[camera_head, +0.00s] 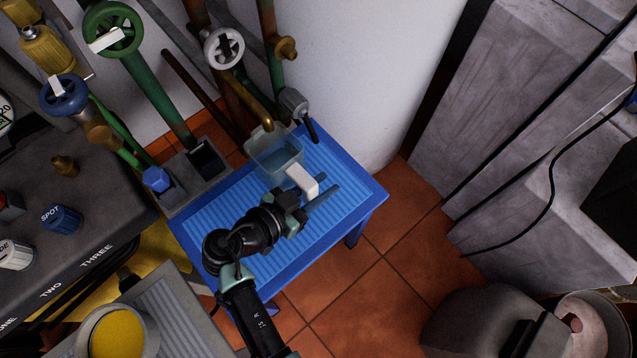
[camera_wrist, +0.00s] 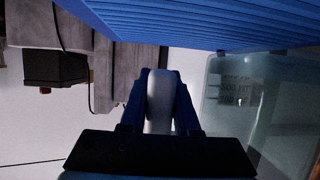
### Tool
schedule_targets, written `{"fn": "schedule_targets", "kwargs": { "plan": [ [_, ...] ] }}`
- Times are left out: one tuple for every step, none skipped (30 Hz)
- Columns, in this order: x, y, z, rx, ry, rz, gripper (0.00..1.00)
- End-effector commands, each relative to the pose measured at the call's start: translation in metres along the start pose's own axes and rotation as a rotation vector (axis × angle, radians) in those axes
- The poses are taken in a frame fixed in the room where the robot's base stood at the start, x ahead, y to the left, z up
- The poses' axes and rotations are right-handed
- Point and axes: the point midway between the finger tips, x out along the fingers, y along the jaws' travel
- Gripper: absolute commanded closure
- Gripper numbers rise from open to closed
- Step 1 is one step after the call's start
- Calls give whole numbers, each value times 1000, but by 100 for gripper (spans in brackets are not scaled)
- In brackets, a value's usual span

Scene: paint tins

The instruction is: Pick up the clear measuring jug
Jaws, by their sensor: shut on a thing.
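The clear measuring jug (camera_head: 275,158) is at the back of the blue ribbed table (camera_head: 335,178), with its white handle (camera_head: 302,181) toward me. My gripper (camera_head: 309,189) is at the handle, shut on it. In the wrist view my gripper's two blue fingers (camera_wrist: 161,100) stand on either side of the pale handle (camera_wrist: 160,90). The jug's see-through body (camera_wrist: 255,95) fills the right of that view, with faint markings on its wall. The jug looks close to the table top; whether its base touches cannot be told.
Pipes with a green valve wheel (camera_head: 113,28) and a white wheel (camera_head: 223,47) rise behind the table. A grey box with openings (camera_head: 186,170) adjoins its left edge. A dark bench with a blue SPOT tin (camera_head: 62,219) is left. A yellow-filled tin (camera_head: 116,335) is front left. Tiled floor (camera_head: 350,300) is open right.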

Motion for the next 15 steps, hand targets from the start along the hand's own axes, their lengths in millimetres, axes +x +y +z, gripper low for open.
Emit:
{"fn": "schedule_targets", "kwargs": {
  "plan": [
    [-4, 0, -11, 4, 2, -1, 100],
    [-6, 0, -16, 5, 2, -2, 100],
    [-9, 0, -22, 4, 2, -1, 100],
    [-14, 4, -14, -3, 1, -2, 100],
    [-19, 7, -12, -2, 0, -3, 100],
    [-26, 12, -8, -4, 0, -3, 100],
    [-31, 16, -6, -4, 0, -3, 100],
    [-37, 20, -4, -3, 0, -3, 100],
    [-45, 25, -1, -4, 0, -3, 100],
    [-51, 30, 2, -3, 0, -3, 100],
    [-58, 33, 5, -4, 0, -3, 100],
    [-68, 40, 8, -3, 0, -3, 100],
    [-75, 44, 11, -4, 0, -4, 100],
    [-82, 49, 15, -4, 0, -3, 100],
    [-91, 54, 18, -3, -1, -3, 100]
  ]
}}
